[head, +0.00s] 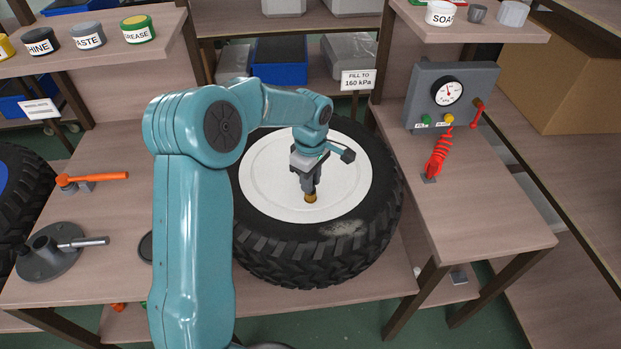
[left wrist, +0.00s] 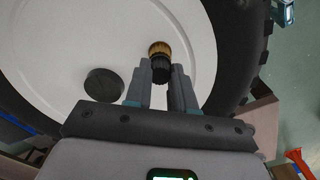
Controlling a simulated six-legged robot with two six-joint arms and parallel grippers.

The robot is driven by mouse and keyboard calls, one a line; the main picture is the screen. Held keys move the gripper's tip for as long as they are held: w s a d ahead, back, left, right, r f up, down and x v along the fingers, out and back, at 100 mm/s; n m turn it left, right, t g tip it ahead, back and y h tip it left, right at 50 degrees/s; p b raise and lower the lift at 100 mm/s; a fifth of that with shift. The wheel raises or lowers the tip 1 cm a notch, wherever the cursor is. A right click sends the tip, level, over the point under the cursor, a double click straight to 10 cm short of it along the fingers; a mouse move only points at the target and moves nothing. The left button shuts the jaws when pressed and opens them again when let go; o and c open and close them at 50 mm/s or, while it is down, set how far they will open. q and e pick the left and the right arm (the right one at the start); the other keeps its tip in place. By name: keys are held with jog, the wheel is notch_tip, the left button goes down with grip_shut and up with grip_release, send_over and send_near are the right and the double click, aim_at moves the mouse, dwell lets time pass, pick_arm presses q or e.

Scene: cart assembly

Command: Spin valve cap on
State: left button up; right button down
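The tire (head: 320,255) with its white wheel disc (head: 270,178) lies flat on the bench. A brass valve stem (head: 310,198) stands on the disc, right under my left fingertips; it also shows in the left wrist view (left wrist: 159,48). My left gripper (head: 310,190) points down over it. In the left wrist view a small black valve cap (left wrist: 160,70) sits between the fingertips, which look closed on its sides. The cap lines up with the brass stem and appears to meet it; how far it is seated cannot be seen. My right gripper is not in view.
A gauge box (head: 450,95) with a red coiled hose (head: 438,155) stands at right. An orange-handled tool (head: 95,178) and a grey round stand (head: 50,255) lie at left. Labelled cans (head: 88,36) line the upper shelf. A dark disc (left wrist: 103,84) shows beside the gripper.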

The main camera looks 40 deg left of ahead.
pick_arm(q)
jog(key=o, duration=0.5)
jog(key=shift+r, duration=0.15)
notch_tip(320, 180, up, 16)
jog(key=shift+r+p, duration=0.1)
jog(key=shift+p, duration=0.25)
